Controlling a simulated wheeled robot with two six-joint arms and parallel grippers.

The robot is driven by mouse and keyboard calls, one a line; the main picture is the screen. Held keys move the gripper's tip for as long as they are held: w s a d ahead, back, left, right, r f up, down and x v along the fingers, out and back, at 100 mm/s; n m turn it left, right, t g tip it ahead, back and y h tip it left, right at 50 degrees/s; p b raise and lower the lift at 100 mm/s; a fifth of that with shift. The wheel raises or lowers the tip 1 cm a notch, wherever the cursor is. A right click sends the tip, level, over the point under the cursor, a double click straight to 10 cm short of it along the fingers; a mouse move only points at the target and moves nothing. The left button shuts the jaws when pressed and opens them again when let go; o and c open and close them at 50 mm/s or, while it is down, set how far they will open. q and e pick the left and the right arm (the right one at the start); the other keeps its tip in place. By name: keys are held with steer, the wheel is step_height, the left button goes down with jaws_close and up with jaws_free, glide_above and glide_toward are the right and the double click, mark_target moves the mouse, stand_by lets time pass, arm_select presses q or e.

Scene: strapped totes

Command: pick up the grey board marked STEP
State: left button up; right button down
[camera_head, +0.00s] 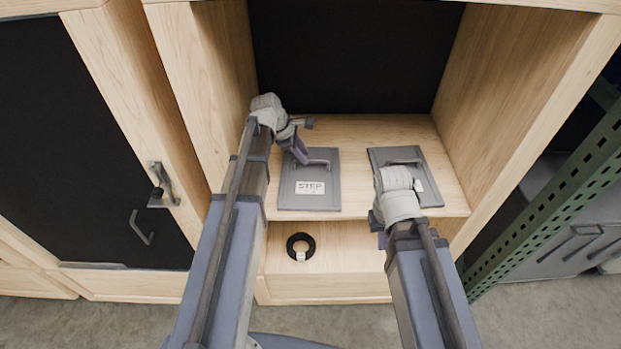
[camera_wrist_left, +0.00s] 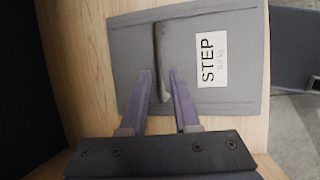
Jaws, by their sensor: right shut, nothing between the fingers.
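The grey board marked STEP (camera_head: 329,199) lies flat on the wooden shelf, with a white label and a grey bar handle (camera_head: 320,162) near its back edge. In the left wrist view the board (camera_wrist_left: 235,95) fills much of the picture, its handle (camera_wrist_left: 160,50) running lengthwise. My left gripper (camera_head: 302,158) is over the handle's left end. Its two purple fingers (camera_wrist_left: 161,73) are apart, one on each side of the handle's end; I cannot tell whether they touch it. My right gripper (camera_head: 382,238) is shut and empty at the shelf's front edge, its fingertips mostly hidden.
A second grey board (camera_head: 432,178) with a handle lies to the right, partly covered by my right wrist. A black ring (camera_head: 300,246) with a pale tag is on the lower wooden ledge. Wooden side walls close in the shelf. A green perforated post (camera_head: 560,190) stands at the right.

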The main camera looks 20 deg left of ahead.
mark_target(310, 161)
arm_select(q)
steer(key=b+x, duration=0.4)
steer(key=x, duration=0.1)
steer(key=shift+f, duration=0.1)
jaws_close()
stand_by(1.3)
